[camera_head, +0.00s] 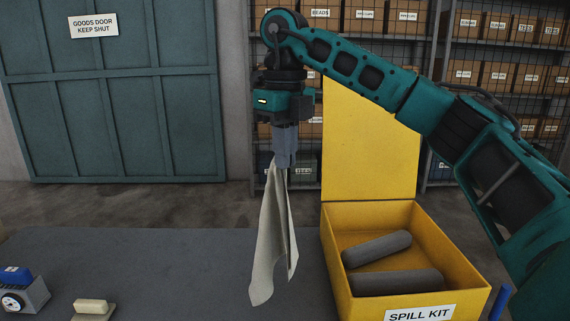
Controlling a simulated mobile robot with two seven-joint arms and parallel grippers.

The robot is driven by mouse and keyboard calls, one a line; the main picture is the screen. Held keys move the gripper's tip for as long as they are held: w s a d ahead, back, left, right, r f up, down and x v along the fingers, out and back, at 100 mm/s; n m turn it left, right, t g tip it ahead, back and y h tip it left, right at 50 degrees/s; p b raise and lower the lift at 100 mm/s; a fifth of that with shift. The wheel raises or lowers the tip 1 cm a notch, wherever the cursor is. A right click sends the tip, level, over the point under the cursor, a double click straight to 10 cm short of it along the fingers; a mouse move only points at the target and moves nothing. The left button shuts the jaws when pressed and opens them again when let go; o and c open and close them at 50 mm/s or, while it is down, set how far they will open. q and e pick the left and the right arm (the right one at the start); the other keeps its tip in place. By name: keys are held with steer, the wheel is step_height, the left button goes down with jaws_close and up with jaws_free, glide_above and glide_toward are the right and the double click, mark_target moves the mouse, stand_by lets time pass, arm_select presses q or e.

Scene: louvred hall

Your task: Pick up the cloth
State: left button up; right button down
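The cloth (270,238) is pale grey-white and hangs down in folds from my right gripper (283,160). The gripper points straight down and its fingers are closed on the cloth's top end. The cloth hangs in front of the grey table (170,262), left of the yellow box. I cannot tell whether its lower corner touches the table. My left gripper is not in view.
An open yellow spill kit box (336,262) with its lid raised holds two grey rolls (377,249). A small device with a dial (22,298) and a cream block (91,306) are at the lower left. The table's middle left is clear. Shelves (480,44) stand behind.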

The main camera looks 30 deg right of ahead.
step_height(320, 180, up, 8)
steer(key=shift+s, duration=0.1)
stand_by(0.4)
